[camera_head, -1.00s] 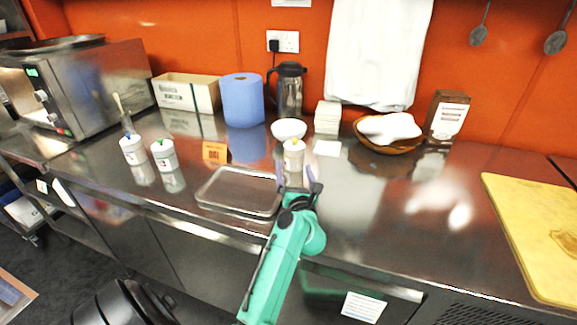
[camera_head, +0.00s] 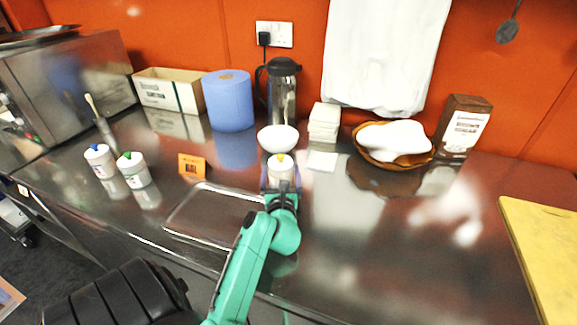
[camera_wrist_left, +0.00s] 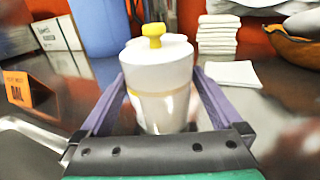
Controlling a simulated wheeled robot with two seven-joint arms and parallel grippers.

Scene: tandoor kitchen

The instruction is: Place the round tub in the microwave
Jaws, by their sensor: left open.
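A white round tub with a yellow knob (camera_head: 281,167) stands upright on the steel counter (camera_head: 350,240). It also shows large in the left wrist view (camera_wrist_left: 160,95). My left gripper (camera_head: 282,184) is open, with one purple finger on each side of this tub; I cannot tell if they touch it. The tub's lower part is partly hidden by the gripper in the head view. The microwave (camera_head: 75,85) is a steel box at the far left, cut off by the picture edge. My right gripper is not in view.
A white bowl (camera_head: 278,138) sits just behind the tub. A clear shallow tray (camera_head: 190,238) lies to the left. Two similar tubs, blue-topped (camera_head: 99,161) and green-topped (camera_head: 134,170), stand farther left. A blue roll (camera_head: 229,100) and flask (camera_head: 283,95) are behind.

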